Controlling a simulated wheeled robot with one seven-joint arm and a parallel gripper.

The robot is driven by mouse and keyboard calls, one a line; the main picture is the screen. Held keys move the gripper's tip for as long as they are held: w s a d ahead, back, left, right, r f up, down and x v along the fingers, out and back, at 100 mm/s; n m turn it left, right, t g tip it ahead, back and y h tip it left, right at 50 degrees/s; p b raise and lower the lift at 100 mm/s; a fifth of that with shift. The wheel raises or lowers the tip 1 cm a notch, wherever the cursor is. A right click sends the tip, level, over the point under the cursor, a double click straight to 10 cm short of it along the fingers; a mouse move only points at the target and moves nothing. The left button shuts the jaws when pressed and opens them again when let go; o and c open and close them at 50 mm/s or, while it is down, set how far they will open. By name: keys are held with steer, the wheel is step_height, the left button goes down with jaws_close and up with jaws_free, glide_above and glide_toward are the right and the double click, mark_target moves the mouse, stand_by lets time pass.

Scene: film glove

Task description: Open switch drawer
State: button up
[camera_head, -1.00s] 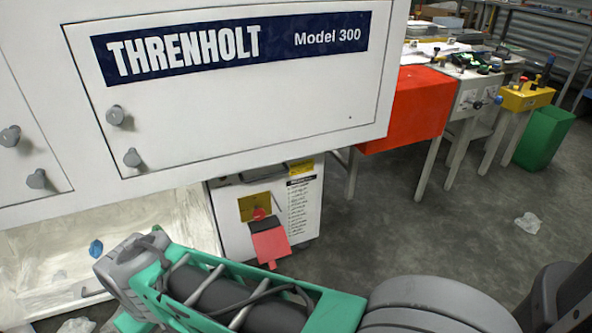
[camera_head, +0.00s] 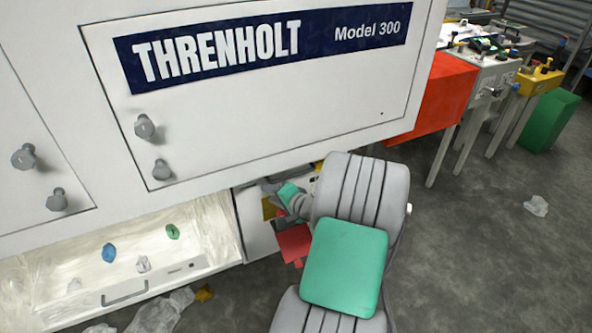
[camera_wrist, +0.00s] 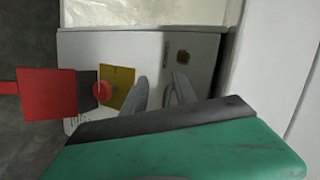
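The grey-white switch unit (camera_head: 257,228), under the white machine, is partly hidden by my arm in the head view. Whether the fingertips touch the panel, I cannot tell. A drawer handle on the unit is not clearly visible.
A plastic-lined drawer (camera_head: 207,262) with a handle (camera_head: 125,293) stands open at left, holding blue and green crumpled bits. Crumpled plastic (camera_head: 165,310) lies before it. The machine cabinet (camera_head: 230,110) overhangs the unit. Free floor (camera_head: 470,240) lies to the right.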

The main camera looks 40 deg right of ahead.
mark_target(296, 175)
steer(key=s+d+m+t+h, duration=0.2)
steer(key=s+d+m+h, duration=0.3)
steer(key=d, duration=0.5)
steer(key=shift+m+y, duration=0.4)
steer(key=shift+y, duration=0.1)
steer(key=x, duration=0.2)
steer(key=b+x, duration=0.1)
steer(key=x, duration=0.4)
steer(key=shift+w+a+r+b, duration=0.15)
steer(key=shift+a+r+b, duration=0.15)
steer(key=shift+r+b, duration=0.1)
steer(key=shift+w+d, duration=0.15)
steer(key=shift+w, duration=0.1)
steer(key=shift+c, duration=0.2)
jaws_close()
